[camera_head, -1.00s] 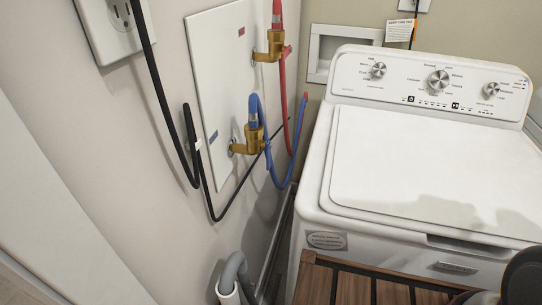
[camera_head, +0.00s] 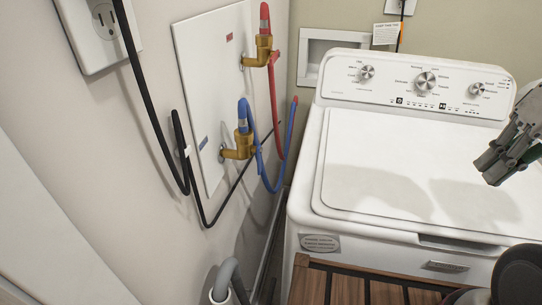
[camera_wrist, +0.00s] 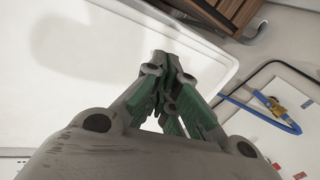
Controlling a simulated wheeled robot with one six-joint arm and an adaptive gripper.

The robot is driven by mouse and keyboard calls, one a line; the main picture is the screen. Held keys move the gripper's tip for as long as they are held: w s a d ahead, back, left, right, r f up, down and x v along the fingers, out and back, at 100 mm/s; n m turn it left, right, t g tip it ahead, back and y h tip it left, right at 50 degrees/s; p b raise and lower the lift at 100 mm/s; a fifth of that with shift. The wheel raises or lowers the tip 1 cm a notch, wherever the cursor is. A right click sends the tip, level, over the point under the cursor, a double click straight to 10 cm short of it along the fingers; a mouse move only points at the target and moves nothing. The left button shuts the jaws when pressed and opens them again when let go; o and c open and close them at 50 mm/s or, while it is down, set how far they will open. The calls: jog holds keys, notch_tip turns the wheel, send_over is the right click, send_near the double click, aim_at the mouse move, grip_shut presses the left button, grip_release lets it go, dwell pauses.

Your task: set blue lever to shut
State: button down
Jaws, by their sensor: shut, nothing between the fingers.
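The blue lever (camera_head: 242,116) points up from the lower brass valve (camera_head: 238,148) on the white wall panel (camera_head: 205,75) in the head view. A blue hose (camera_head: 275,188) hangs in a loop beside this valve. Blue parts and brass also show at the right of the wrist view (camera_wrist: 272,107), but I cannot separate lever from hose there. My gripper (camera_head: 487,172) is shut and empty over the right part of the washer lid, well right of the lever and apart from it. In the wrist view its fingertips (camera_wrist: 171,62) are together.
The red lever (camera_head: 265,18) stands up at the upper brass valve (camera_head: 262,52), with a red hose below. A black cord (camera_head: 150,100) hangs from the outlet (camera_head: 103,20) left of the panel. The white washer (camera_head: 305,215) stands right. A slatted wooden surface (camera_head: 345,290) is in front.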

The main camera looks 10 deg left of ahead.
aim_at(260, 160)
jog(key=w+a+f+g+y, duration=0.1)
jog(key=w+a+f+y, duration=0.2)
jog(key=a, duration=0.7)
jog(key=w+a+f+g+y, duration=0.2)
jog(key=a+y, duration=0.4)
jog(key=a, duration=0.4)
jog(key=w+a+f+g+y, duration=0.1)
jog(key=w+a+f+y, duration=0.3)
jog(key=a, duration=0.5)
jog(key=shift+w+a+n+g+y, duration=0.15)
jog(key=shift+w+a+n+y, duration=0.05)
jog(key=shift+w, duration=0.4)
jog(key=shift+w+a+n+g+y, duration=0.15)
jog(key=shift+w+a+n+y, duration=0.05)
jog(key=shift+w, duration=0.4)
jog(key=s+a, duration=0.6)
jog(key=a, duration=0.3)
jog(key=shift+s+a, duration=0.15)
jog(key=shift+a, duration=0.1)
jog(key=shift+s+f, duration=0.35)
